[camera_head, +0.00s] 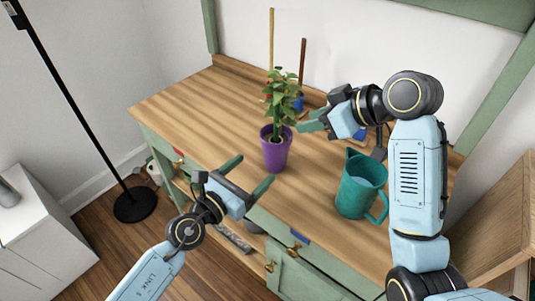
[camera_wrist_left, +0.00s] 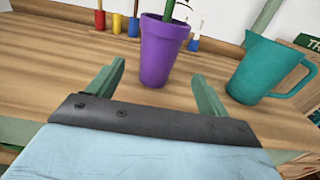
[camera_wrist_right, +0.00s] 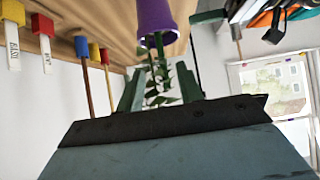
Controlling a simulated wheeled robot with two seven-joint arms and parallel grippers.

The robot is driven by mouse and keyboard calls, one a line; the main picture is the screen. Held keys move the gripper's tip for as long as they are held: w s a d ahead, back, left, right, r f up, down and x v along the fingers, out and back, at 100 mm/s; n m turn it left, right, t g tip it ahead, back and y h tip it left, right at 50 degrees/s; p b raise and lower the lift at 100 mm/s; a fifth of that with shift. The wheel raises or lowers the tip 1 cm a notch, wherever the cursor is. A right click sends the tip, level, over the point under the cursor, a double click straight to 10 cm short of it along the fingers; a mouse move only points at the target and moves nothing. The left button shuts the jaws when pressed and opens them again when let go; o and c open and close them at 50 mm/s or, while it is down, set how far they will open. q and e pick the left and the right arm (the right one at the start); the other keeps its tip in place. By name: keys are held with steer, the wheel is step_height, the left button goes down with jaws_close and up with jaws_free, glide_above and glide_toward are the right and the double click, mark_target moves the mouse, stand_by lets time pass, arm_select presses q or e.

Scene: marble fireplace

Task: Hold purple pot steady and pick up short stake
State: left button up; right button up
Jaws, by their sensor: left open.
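The purple pot (camera_head: 275,152) stands upright on the wooden desk and holds a leafy green plant (camera_head: 281,98). The pot also shows in the left wrist view (camera_wrist_left: 161,52). A shorter dark brown stake (camera_head: 303,62) stands behind the plant near the wall, beside a taller, lighter stake (camera_head: 271,40). The brown stake shows at the left in the right wrist view (camera_wrist_right: 88,90). My left gripper (camera_head: 248,174) is open and empty in front of the pot, apart from it. My right gripper (camera_wrist_right: 160,85) is open, right of the plant, with leaves showing between its fingers.
A teal pitcher (camera_head: 360,187) stands on the desk to the right of the pot, below my right arm. A black floor lamp (camera_head: 75,100) stands left of the desk. The desk's left part is clear.

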mark_target(276, 148)
arm_select(q)
steer(key=x, duration=1)
steer(key=shift+w, duration=0.1)
steer(key=shift+c, duration=0.2)
